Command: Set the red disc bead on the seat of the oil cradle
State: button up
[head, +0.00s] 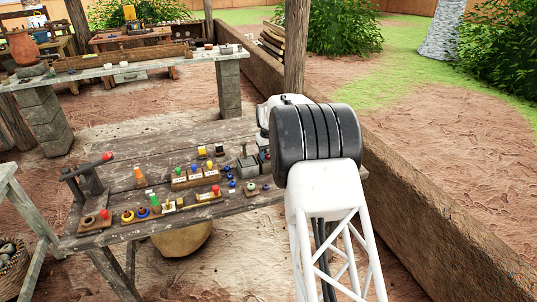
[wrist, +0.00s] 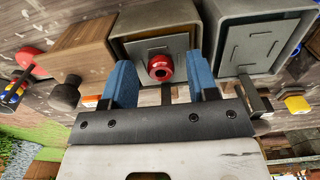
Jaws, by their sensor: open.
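In the wrist view a red round piece with a dark centre, which looks like the red disc bead (wrist: 160,68), sits at a small grey square plate within a grey box-shaped holder (wrist: 121,47). My gripper (wrist: 162,72) has its two blue fingers apart, one on each side of the red piece, with a gap to it on both sides. I cannot tell whether this holder is the oil cradle; no marking on it is readable. A second grey box-shaped holder (wrist: 278,38) with an empty-looking inside stands to its right. In the head view my arm hides my gripper.
The wooden table (head: 120,172) carries several small coloured pieces on wooden strips at its front, a clamp-like stand (head: 90,180) at left, and grey holders (head: 249,168) near my arm. In the wrist view a brown wooden block (wrist: 82,45) stands left of the holder.

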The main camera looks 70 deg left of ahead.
notch_tip(320, 180, up, 12)
dwell(0.6)
dwell(1.0)
